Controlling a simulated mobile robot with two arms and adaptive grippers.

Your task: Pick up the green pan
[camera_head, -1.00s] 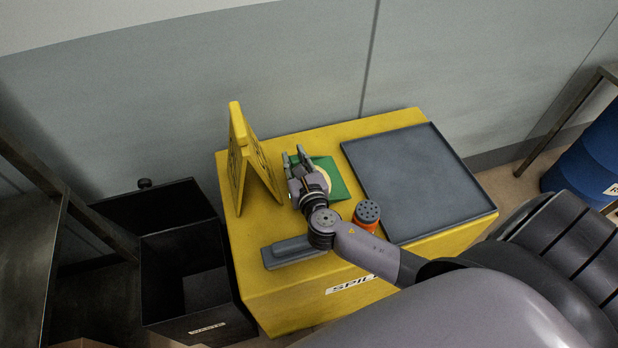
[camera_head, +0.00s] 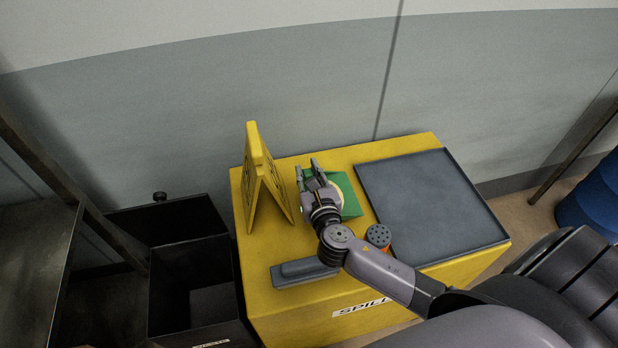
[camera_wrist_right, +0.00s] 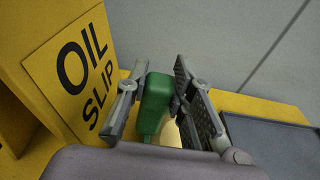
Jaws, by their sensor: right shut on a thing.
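The green pan (camera_head: 351,202) is on the yellow spill box, partly hidden under my right gripper. A round cream patch shows on it. My right gripper (camera_head: 307,171) is over the pan's left side, beside the yellow sign. In the right wrist view, the two fingers (camera_wrist_right: 158,84) are closed around an upright green part of the pan (camera_wrist_right: 154,104), which looks like its handle. I cannot tell whether the pan is lifted off the box. My left gripper is not in view.
A yellow "oil slip" sign (camera_head: 256,180) stands close left of the gripper. A grey tray (camera_head: 430,205) lies to the right on the yellow box (camera_head: 262,307). An orange can with a dotted grey lid (camera_head: 378,236) and a grey block (camera_head: 302,272) are near my arm. A black bin (camera_head: 192,262) stands left.

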